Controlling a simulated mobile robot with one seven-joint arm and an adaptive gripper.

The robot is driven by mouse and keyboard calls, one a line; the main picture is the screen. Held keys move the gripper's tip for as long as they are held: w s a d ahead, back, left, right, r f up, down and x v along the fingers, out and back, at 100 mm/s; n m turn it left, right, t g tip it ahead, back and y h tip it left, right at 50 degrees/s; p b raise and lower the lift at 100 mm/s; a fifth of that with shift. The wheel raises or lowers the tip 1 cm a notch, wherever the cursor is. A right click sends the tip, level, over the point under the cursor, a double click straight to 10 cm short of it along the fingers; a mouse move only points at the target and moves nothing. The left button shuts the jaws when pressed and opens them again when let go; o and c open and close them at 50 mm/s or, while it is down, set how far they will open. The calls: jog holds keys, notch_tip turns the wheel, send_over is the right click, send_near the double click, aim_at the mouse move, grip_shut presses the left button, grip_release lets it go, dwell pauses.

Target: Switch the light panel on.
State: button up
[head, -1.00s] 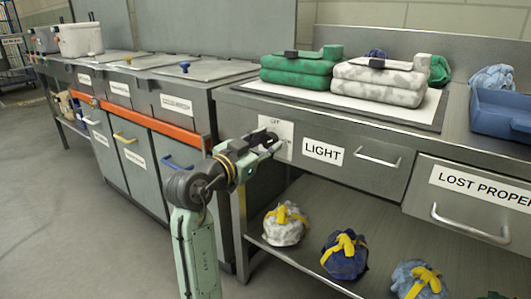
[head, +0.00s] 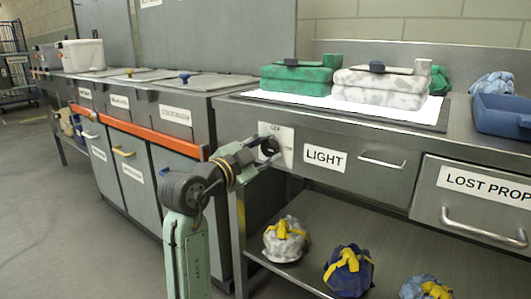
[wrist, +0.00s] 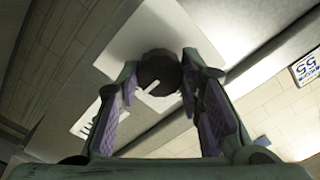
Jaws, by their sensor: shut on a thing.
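The light panel (head: 318,102) lies flat on the steel bench under two folded bags, and its bare strip shows bright white. A white switch plate (head: 288,143) is on the bench front, left of the LIGHT label (head: 325,158). My gripper (head: 268,148) is at this plate. In the wrist view, a dark round knob (wrist: 158,72) with a pale pointer mark stands on the plate (wrist: 115,38). My gripper's fingers (wrist: 160,68) are shut on the knob from both sides.
A green folded bag (head: 296,86) and a grey-white one (head: 380,92) rest on the panel. A drawer handle (head: 382,162) sticks out right of the label. Wrapped bundles (head: 286,240) lie on the lower shelf. Lidded bins (head: 180,120) stand to the left.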

dwell(0.3)
jog(key=o, duration=1.2)
jog(key=shift+c, duration=0.2)
jog(key=shift+s+a, duration=0.1)
jog(key=v, duration=1.1)
jog(key=shift+s+a, duration=0.2)
jog(key=shift+s, duration=0.1)
